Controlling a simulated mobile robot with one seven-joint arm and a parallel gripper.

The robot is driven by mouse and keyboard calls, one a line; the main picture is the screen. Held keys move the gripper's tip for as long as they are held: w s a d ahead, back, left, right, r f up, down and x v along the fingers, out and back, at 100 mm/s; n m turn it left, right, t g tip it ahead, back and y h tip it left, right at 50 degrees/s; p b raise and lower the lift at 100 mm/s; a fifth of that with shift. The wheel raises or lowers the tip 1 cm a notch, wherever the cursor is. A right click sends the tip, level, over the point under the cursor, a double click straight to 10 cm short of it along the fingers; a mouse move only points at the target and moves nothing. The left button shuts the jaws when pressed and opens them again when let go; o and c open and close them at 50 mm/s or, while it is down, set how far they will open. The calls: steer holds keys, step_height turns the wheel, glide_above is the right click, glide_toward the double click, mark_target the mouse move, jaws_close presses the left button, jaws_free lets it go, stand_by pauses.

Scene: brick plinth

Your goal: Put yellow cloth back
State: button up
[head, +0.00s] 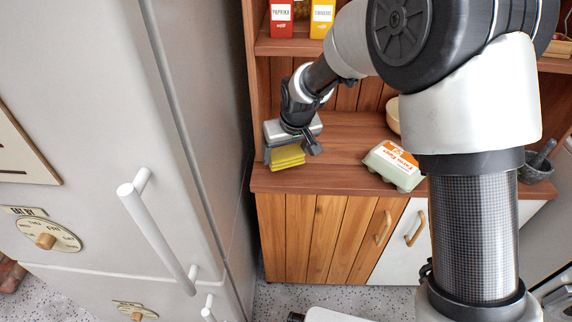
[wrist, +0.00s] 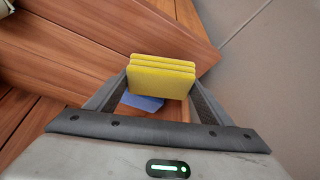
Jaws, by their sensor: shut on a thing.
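The yellow cloth (head: 287,157) is a folded, layered block at the left end of the wooden counter, near its front edge. In the wrist view the yellow cloth (wrist: 162,78) sits between the two fingers of my gripper (wrist: 158,90). My gripper (head: 280,146) reaches down from above and is shut on the cloth. A blue flat thing (wrist: 143,102) shows partly below the cloth in the wrist view; the rest of it is hidden. I cannot tell whether the yellow cloth touches the blue thing or the counter.
A tall grey fridge (head: 95,100) stands close on the left. An egg carton (head: 394,165) lies on the counter (head: 335,178) to the right, with a bowl (head: 393,115) behind it. A mortar (head: 537,168) stands farther right. Red (head: 281,18) and yellow (head: 321,18) boxes stand on the shelf above.

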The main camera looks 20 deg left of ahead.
mark_target(286, 163)
steer(key=shift+f+b, duration=0.45)
steer(key=shift+f, duration=1.4)
steer(key=shift+f, duration=0.1)
steer(key=shift+f, duration=0.15)
steer(key=o, duration=1)
